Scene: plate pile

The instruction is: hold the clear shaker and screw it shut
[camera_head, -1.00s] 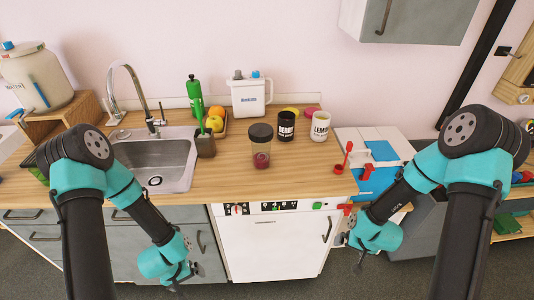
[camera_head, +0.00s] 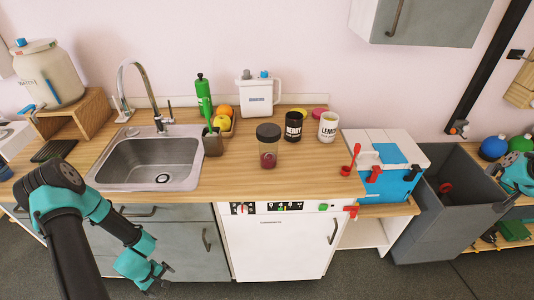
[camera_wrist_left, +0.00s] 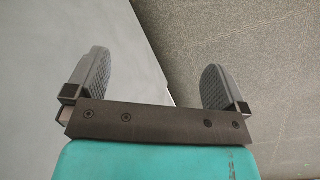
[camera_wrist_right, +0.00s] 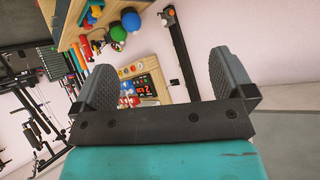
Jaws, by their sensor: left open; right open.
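The clear shaker (camera_head: 268,146) stands upright on the wooden counter, with a dark lid on top and something dark red in its lower part. I cannot tell how tightly the lid sits. My left gripper (camera_head: 160,278) hangs in front of the cabinets, below the counter and apart from the shaker. In the left wrist view the left gripper (camera_wrist_left: 157,88) is open and empty. My right gripper is outside the head view, with only part of my right arm at the right edge. In the right wrist view the right gripper (camera_wrist_right: 172,82) is open and empty.
A black mug (camera_head: 293,126) and a white LEMON mug (camera_head: 328,127) stand behind and right of the shaker. A dark holder (camera_head: 212,142) and a fruit basket (camera_head: 231,131) are to its left. The sink (camera_head: 150,160) lies further left. The counter before the shaker is clear.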

